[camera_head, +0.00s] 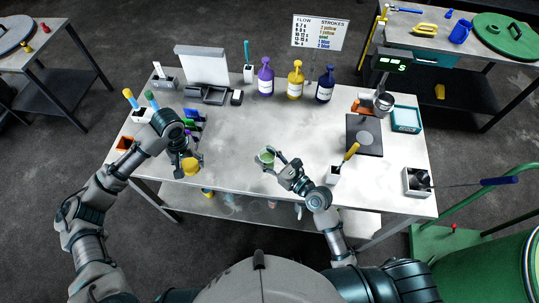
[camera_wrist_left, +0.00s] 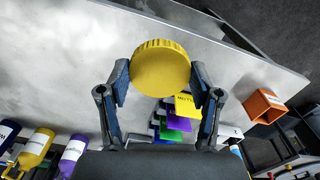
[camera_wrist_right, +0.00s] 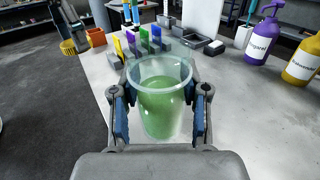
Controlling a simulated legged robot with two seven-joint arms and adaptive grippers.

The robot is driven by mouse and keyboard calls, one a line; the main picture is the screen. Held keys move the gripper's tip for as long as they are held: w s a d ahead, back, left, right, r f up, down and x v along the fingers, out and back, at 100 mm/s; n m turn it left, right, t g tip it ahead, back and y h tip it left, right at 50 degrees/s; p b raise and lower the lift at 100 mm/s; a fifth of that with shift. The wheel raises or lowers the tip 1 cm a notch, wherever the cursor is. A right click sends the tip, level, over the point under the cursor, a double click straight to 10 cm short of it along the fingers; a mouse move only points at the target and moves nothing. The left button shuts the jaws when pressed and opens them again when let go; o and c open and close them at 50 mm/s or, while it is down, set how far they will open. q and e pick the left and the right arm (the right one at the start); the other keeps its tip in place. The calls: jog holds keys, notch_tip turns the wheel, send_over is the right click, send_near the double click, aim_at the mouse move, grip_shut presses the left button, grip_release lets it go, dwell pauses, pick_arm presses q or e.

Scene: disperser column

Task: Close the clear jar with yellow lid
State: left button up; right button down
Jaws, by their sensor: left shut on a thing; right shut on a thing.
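The yellow lid (camera_wrist_left: 161,67) is held between the fingers of my left gripper (camera_wrist_left: 160,85), shut on its rim. In the head view the lid (camera_head: 190,166) is near the table's left front edge, with my left gripper (camera_head: 188,160) at it. The clear jar (camera_wrist_right: 160,95) holds green contents and its top is open. My right gripper (camera_wrist_right: 160,115) is shut around its sides. In the head view the jar (camera_head: 265,158) is near the front middle of the table, apart from the lid and to its right. Whether the jar touches the table cannot be told.
Purple, yellow and blue pump bottles (camera_head: 295,82) stand at the back. Colored cards (camera_wrist_left: 178,118) stand near my left gripper. The table (camera_head: 240,130) is clear in the middle.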

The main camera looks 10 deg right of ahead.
pick_arm(q)
jog(key=w+d+r+m, duration=0.1)
jog(key=d+r, duration=0.2)
jog(key=d, duration=0.4)
jog(key=d+r+m, duration=0.1)
jog(key=d+r, duration=0.3)
jog(key=d, duration=0.3)
jog(key=m, duration=0.2)
send_near(268, 147)
jog(key=s, duration=0.2)
jog(key=shift+a+f, duration=0.25)
jog(key=shift+f, duration=0.1)
jog(key=shift+f, duration=0.1)
jog(key=shift+f, duration=1.95)
jog(key=shift+s+d, duration=0.1)
jog(key=shift+f, duration=0.8)
